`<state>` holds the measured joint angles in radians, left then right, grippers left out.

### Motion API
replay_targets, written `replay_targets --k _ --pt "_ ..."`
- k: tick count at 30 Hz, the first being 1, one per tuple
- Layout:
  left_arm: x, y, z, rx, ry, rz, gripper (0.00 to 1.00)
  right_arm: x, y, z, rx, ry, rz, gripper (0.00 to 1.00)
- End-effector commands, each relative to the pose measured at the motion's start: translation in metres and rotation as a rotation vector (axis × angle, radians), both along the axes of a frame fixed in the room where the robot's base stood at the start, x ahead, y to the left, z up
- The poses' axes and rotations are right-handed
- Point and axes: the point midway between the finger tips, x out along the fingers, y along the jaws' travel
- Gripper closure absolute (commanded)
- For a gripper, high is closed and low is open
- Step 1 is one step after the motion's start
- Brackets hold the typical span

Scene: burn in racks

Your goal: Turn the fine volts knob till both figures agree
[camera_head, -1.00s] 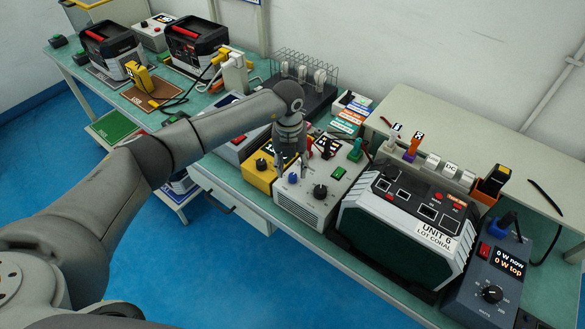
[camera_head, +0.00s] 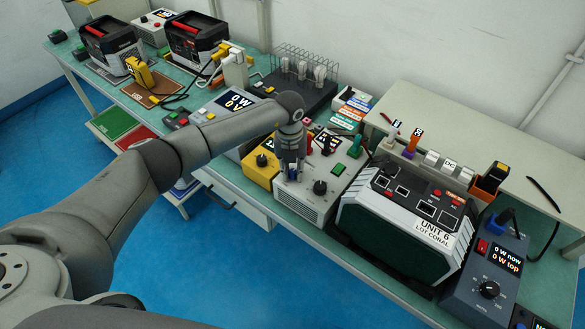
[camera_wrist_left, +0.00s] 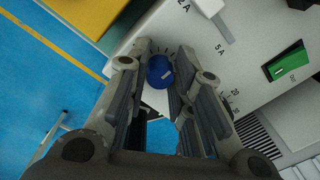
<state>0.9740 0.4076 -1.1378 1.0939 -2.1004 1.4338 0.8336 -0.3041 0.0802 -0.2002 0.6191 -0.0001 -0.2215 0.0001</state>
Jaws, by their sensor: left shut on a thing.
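The grey power supply (camera_head: 306,202) stands on the bench beside the yellow unit, with a black knob (camera_head: 320,187) and a green switch (camera_head: 338,169) on its sloped panel. I cannot read the knob's label. My right gripper is not in view.
The yellow unit (camera_head: 261,171) stands close on the left. The large Unit 6 tester (camera_head: 400,235) stands on the right, with a dark wattage box (camera_head: 488,275) reading 0 W beyond it. The wire cage (camera_head: 306,68) stands behind. The blue floor is clear in front.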

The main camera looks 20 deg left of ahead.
Motion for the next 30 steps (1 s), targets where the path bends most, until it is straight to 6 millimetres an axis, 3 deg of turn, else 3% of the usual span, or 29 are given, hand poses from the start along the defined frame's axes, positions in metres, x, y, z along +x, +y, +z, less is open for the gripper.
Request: replay_targets --k 11,30 --pt "0.001 0.000 -0.002 0.000 -0.002 -0.083 1.00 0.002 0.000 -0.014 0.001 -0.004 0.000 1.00" --pt "0.002 -0.001 -0.005 0.001 -0.006 -0.640 1.00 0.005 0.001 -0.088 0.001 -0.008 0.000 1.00"
